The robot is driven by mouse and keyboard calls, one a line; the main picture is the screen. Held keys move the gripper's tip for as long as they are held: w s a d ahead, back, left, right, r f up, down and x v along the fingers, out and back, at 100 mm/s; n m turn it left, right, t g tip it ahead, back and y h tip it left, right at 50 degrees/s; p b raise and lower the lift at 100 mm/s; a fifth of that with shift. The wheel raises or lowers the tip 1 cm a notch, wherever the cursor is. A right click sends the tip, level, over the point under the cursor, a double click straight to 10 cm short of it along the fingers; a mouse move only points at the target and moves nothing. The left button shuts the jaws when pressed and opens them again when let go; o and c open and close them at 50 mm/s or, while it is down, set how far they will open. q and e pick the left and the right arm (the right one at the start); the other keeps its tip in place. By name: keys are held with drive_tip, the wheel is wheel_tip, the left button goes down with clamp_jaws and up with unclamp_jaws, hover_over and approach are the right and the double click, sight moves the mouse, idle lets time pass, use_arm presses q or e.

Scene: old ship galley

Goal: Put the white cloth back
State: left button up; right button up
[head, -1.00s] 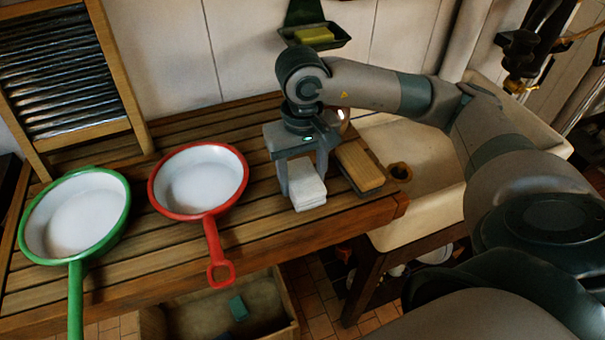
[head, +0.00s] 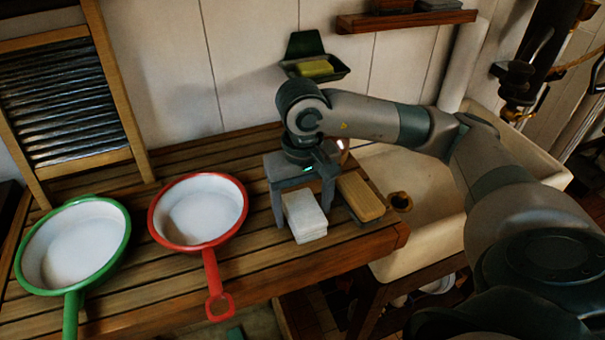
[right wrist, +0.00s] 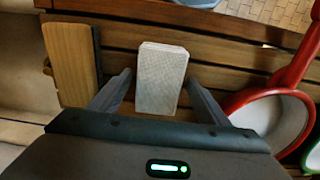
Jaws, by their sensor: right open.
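The white cloth (head: 305,215) is a folded, block-like stack on the slatted wooden counter, near its front right part. In the right wrist view the cloth (right wrist: 161,78) lies between and just beyond the finger tips. My right gripper (head: 302,205) is open over the cloth, with one finger on each side. In the right wrist view the gripper (right wrist: 158,92) shows a gap between each finger and the cloth. My left gripper is not in view.
A wooden brush-like block (head: 360,198) lies close to the right of the cloth. A red-rimmed pan (head: 200,212) and a green-rimmed pan (head: 72,240) stand to the left. A sink (head: 430,195) is at right. A soap dish (head: 318,68) hangs on the wall.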

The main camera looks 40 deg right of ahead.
sight(303, 207)
wheel_tip(303, 207, up, 9)
drive_tip(key=b, duration=0.2)
drive_tip(key=shift+b, duration=0.3)
drive_tip(key=shift+r, duration=1.35)
drive_tip(key=shift+s+a+f, duration=0.1)
